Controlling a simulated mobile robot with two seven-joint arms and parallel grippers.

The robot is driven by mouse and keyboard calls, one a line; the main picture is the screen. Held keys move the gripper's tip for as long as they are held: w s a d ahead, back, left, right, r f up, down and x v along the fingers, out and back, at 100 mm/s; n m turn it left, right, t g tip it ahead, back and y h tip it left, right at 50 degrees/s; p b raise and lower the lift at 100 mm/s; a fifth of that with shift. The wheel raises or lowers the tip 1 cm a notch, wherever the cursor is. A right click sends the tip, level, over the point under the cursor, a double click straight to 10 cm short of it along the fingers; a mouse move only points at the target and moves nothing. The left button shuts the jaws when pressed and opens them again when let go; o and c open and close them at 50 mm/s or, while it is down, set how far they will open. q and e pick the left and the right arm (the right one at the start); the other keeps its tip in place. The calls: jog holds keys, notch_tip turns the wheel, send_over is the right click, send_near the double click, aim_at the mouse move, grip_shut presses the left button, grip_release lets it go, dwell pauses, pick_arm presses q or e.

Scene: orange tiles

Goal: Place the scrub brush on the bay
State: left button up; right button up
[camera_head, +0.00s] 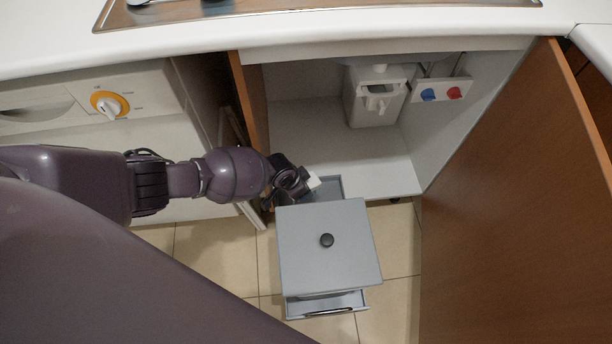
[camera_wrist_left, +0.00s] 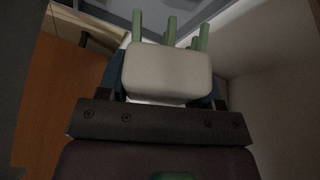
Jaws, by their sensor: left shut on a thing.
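The scrub brush (camera_wrist_left: 168,72) appears in the left wrist view as a pale block with green prongs pointing away from me. My left gripper (camera_head: 306,186) is shut on it, with a finger on each side. In the head view only a small white part of the brush (camera_head: 314,183) shows beside the gripper. It is over or close to a grey open bay (camera_head: 332,187) at the back of a grey box (camera_head: 330,270). I cannot tell whether the brush touches the bay. My right gripper is not in view.
The grey box has a black knob on top and a drawer (camera_head: 326,305) at its front. An open cabinet lies behind, with a white container (camera_head: 375,98) inside. A wooden door (camera_head: 520,190) stands open at the right. A wooden panel (camera_head: 250,105) is near my left gripper.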

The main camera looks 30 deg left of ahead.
pick_arm(q)
jog(key=f+b, duration=0.1)
jog(key=f, duration=0.2)
jog(key=f+b, duration=0.1)
jog(key=f, duration=0.2)
jog(key=f+b, duration=0.2)
jog(key=f, duration=0.1)
jog(key=shift+s+f, duration=0.3)
jog(key=shift+w+f, duration=0.2)
jog(key=shift+f, duration=0.15)
notch_tip(320, 180, down, 4)
jog(key=b, duration=0.2)
jog(key=shift+s+r+b, duration=0.1)
jog(key=shift+s+b, duration=0.05)
jog(key=shift+b, duration=0.25)
jog(key=shift+f, duration=0.2)
jog(key=shift+w+r, duration=0.1)
jog(key=shift+w, duration=0.2)
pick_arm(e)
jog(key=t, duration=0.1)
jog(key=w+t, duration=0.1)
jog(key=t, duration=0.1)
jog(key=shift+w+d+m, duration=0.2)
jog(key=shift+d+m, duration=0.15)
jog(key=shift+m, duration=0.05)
pick_arm(q)
jog(key=o, duration=1)
jog(key=shift+c, duration=0.2)
